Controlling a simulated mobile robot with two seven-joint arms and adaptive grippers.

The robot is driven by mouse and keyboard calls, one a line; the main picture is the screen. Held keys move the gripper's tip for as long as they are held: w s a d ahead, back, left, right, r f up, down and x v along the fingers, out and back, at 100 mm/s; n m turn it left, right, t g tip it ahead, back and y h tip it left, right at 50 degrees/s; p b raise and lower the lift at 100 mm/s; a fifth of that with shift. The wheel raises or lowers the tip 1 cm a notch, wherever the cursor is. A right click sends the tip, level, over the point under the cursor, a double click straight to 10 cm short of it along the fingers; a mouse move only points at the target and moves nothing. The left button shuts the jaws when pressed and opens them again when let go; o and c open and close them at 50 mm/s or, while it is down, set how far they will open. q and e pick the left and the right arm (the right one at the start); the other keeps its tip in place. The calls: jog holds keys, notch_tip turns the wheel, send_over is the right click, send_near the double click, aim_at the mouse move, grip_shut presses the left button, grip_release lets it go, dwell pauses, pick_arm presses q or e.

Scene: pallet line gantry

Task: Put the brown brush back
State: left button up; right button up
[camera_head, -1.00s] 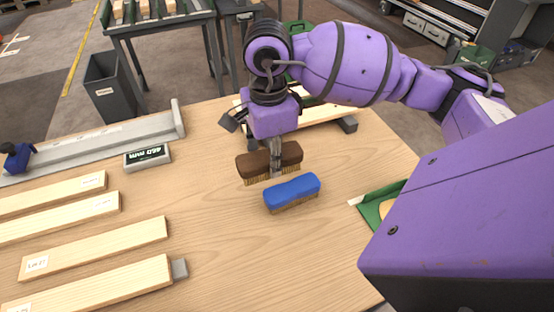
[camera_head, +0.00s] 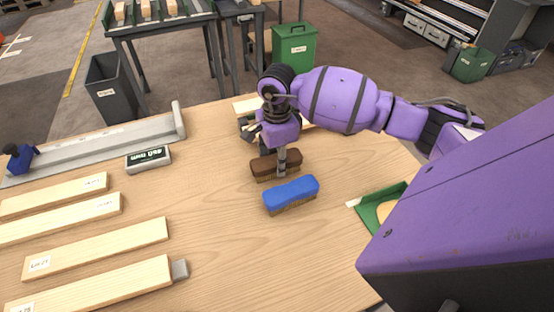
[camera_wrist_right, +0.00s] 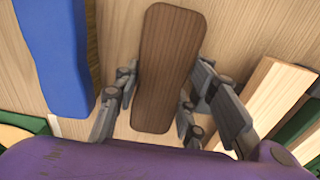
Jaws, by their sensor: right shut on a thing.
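The brown brush (camera_head: 264,168) has a dark wooden back and short bristles facing down. My right gripper (camera_head: 282,163) comes from above and is shut on it across its width. In the right wrist view the brush's wooden back (camera_wrist_right: 168,60) lies between the fingers of the gripper (camera_wrist_right: 158,92), one on each long side. The brush is level, just behind the blue brush (camera_head: 291,191). I cannot tell whether its bristles touch the table. The blue brush lies bristles down on the table, and its blue back (camera_wrist_right: 62,55) also shows in the right wrist view. My left gripper is not in view.
The wooden table (camera_head: 225,215) is clear left of the brushes. Several light boards (camera_head: 95,250), a small display box (camera_head: 148,158) and a grey rail (camera_head: 110,140) occupy its left. A green dustpan (camera_head: 372,213) lies at right. A board on supports stands behind the gripper.

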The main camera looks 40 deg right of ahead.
jog(key=shift+f, duration=0.1)
jog(key=o, duration=0.9)
notch_tip(320, 180, up, 12)
jog(key=shift+r+b, duration=0.2)
jog(key=shift+b, duration=0.1)
